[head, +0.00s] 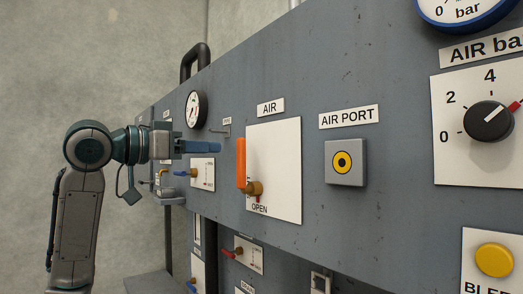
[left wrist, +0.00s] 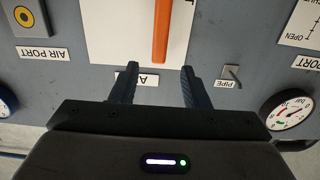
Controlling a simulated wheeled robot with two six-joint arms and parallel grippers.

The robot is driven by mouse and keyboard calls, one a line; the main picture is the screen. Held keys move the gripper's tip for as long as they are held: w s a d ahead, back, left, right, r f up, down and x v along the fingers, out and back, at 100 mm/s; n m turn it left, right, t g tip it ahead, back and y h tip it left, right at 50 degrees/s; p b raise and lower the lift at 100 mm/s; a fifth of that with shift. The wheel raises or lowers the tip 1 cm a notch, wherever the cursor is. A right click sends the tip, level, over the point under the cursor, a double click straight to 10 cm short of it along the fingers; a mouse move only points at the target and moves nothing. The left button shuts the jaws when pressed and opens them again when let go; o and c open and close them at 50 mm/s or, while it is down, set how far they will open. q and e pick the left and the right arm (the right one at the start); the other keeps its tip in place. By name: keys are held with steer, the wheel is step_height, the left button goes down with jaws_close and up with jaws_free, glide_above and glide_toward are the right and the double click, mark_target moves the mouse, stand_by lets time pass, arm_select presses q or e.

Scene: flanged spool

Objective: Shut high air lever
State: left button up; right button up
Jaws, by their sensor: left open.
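The orange air lever (head: 241,163) stands upright on a white plate (head: 282,170) under the AIR label, its brass pivot at the bottom near the word OPEN. My left gripper (head: 216,148) is just left of the lever in the head view, fingers pointing right, apart from it. In the left wrist view the lever (left wrist: 161,32) hangs down from the top edge, and my open left gripper (left wrist: 159,68) has its fingertips to either side of the lever's free end. Nothing is between the pads. The pivot is out of the wrist view. My right gripper is not in view.
A small PIPE hook (head: 222,131) and a round gauge (head: 196,109) are close to my left gripper. Lower panels carry a red lever (head: 230,253) and blue levers.

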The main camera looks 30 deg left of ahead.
mark_target(238, 147)
arm_select(q)
steer(key=p+x, duration=0.2)
steer(key=x, duration=0.1)
steer(key=p+x, duration=0.2)
steer(key=shift+w+d+r, duration=0.15)
steer(key=shift+r, duration=0.25)
steer(key=p+x, duration=0.1)
steer(key=x, duration=0.2)
steer(key=shift+w+d+f, duration=0.1)
steer(key=shift+f, duration=0.05)
steer(key=shift+w+d+f+p, duration=0.15)
steer(key=shift+w+p, duration=0.2)
steer(key=shift+w, duration=0.15)
steer(key=shift+s, duration=0.2)
steer(key=shift+c, duration=1.1)
jaws_close()
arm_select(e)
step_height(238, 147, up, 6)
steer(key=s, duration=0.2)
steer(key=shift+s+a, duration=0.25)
